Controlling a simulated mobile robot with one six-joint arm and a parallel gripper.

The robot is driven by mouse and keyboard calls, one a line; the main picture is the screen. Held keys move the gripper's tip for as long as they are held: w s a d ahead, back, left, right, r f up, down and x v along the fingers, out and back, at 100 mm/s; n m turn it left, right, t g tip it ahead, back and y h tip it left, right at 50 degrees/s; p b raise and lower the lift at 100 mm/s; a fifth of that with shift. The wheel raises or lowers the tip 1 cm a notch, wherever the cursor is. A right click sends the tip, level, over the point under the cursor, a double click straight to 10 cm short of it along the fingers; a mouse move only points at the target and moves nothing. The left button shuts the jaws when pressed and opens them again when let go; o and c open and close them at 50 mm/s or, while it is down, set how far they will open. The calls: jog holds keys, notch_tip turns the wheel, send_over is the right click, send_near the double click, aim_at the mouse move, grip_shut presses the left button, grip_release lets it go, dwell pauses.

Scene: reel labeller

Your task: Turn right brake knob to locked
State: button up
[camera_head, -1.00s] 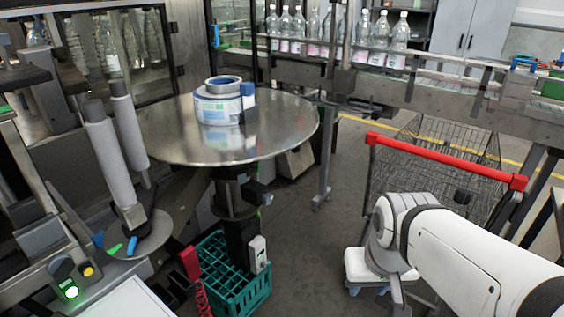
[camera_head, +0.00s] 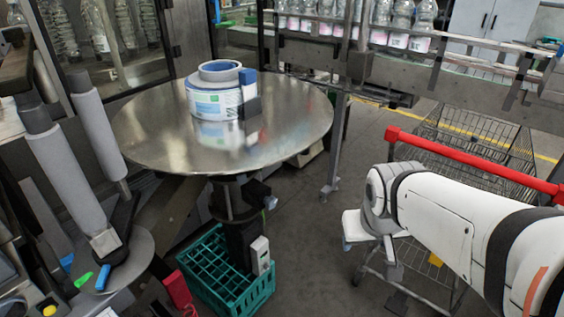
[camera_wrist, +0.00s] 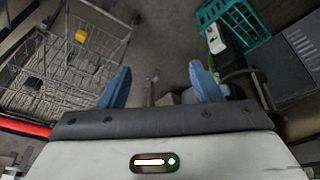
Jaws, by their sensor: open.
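No part is clearly marked as the right brake knob, and I cannot tell which one it is. A short green lever (camera_head: 83,280) and a blue lever (camera_head: 103,277) lie at the small grey disc (camera_head: 130,255) at lower left in the head view. Another blue piece (camera_head: 66,262) is left of them. No knob can be made out in the wrist view. My gripper (camera_wrist: 160,70) shows two blue fingers spread wide with nothing between them. It is above the floor, well right of the levers and apart from them.
A round steel table (camera_head: 150,140) carries a label reel (camera_head: 212,100) with a blue-and-black block. A green crate (camera_head: 207,300) stands below it; it also shows in the wrist view (camera_wrist: 257,25). A red-handled cart (camera_head: 480,165) is at right. Bare floor lies between crate and cart.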

jog(key=shift+o, duration=0.2)
jog(key=w+f+n+t+b, duration=0.1)
jog(key=w+f+t+b, duration=0.1)
jog(key=w, duration=0.5)
jog(key=w+d+f+n+t+b, duration=0.1)
jog(key=w+f+n+t+b, duration=0.1)
jog(key=w+f, duration=0.2)
jog(key=w, duration=0.3)
jog(key=shift+d+f+t+b, duration=0.15)
jog(key=shift+d+t+b, duration=0.15)
jog(key=shift+b, duration=0.1)
jog(key=n+t+y+b, duration=0.2)
jog(key=n+y+b, duration=0.9)
jog(key=n+y, duration=0.3)
send_near(273, 205)
jog(key=w+m+y, duration=0.1)
jog(key=x, duration=0.8)
jog(key=shift+s+f, duration=0.2)
jog(key=shift+f, duration=0.1)
jog(key=shift+c, duration=0.2)
